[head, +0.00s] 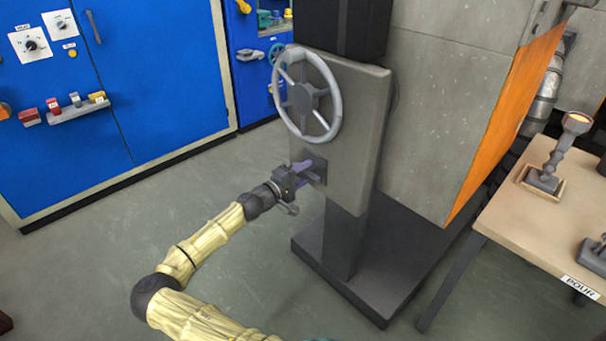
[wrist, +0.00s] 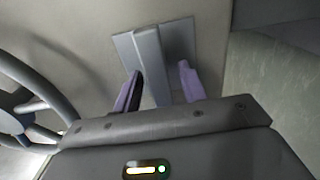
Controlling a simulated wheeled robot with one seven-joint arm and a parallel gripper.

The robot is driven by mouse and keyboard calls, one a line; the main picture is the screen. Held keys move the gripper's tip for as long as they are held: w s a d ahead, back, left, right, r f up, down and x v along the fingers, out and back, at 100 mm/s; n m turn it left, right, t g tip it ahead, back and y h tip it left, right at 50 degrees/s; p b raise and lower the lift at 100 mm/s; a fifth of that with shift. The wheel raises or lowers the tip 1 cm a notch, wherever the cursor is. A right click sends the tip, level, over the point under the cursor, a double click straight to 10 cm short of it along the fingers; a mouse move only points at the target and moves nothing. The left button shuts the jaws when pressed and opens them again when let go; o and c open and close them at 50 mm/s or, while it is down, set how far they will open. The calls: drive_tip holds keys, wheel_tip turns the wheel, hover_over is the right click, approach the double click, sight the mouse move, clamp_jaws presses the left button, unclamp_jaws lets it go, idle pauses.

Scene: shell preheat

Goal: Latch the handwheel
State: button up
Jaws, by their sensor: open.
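The handwheel (head: 336,112), a light grey spoked ring, is mounted on the grey upright panel (head: 358,140). It also shows at the left edge of the wrist view (wrist: 40,92). Below it on the panel is a dark square plate (head: 317,166). In the wrist view this plate (wrist: 183,45) carries a raised grey bar (wrist: 150,62), which looks like the latch. My gripper (head: 308,172) is at the plate, below the wheel. In the wrist view its two purple fingers (wrist: 160,88) are apart, with the bar between them. I cannot tell whether either finger touches the bar.
Blue cabinets (head: 110,80) with dials and switches stand at the left and back. A large grey and orange housing (head: 450,110) is right of the panel. A table (head: 500,215) marked POUR stands at the far right.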

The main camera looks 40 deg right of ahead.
drive_tip(key=shift+a, duration=0.1)
drive_tip(key=s+a+p, duration=0.1)
drive_tip(key=a+p, duration=0.2)
drive_tip(key=a, duration=1.4)
drive_tip(key=shift+s, duration=0.2)
